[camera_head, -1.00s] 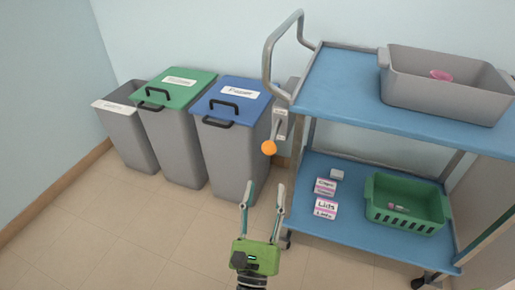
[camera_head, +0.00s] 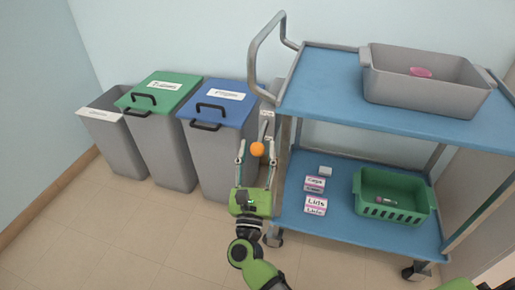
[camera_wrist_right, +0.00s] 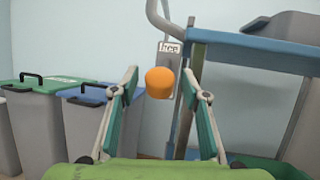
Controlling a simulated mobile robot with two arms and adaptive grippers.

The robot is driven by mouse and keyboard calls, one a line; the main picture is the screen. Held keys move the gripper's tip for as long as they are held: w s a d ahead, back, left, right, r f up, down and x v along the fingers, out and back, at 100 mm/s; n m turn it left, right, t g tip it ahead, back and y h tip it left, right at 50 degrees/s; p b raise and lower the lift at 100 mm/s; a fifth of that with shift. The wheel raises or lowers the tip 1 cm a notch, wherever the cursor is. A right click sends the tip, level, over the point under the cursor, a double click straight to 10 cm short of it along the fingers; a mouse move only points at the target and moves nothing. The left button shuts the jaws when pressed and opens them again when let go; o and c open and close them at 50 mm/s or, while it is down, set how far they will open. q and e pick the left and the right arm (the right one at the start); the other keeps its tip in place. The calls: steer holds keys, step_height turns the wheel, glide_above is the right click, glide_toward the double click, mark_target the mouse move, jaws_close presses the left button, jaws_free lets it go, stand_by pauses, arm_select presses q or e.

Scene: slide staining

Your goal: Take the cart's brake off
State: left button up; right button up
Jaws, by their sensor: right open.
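The blue-shelved cart (camera_head: 330,85) stands at the right. At its left end is a lever with an orange knob (camera_head: 257,149), in front of a small labelled plate (camera_head: 266,122). My right gripper (camera_head: 256,150) is open, with one finger on each side of the knob in the head view. In the right wrist view the orange knob (camera_wrist_right: 160,82) shows between the fingertips, with visible gaps on both sides. The plate (camera_wrist_right: 169,47) is partly hidden behind it; its lettering is hard to read. My left gripper is not in view.
A grey bin (camera_head: 118,145), a green-lidded bin (camera_head: 160,140) and a blue-lidded bin (camera_head: 215,150) stand left of the cart. The cart carries a grey tub (camera_head: 420,92), a green basket (camera_head: 390,208) and small labelled boxes (camera_head: 316,204). Floor is clear at the lower left.

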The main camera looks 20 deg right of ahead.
steer(key=shift+w+d+r, duration=0.15)
steer(key=shift+w, duration=0.15)
jaws_close()
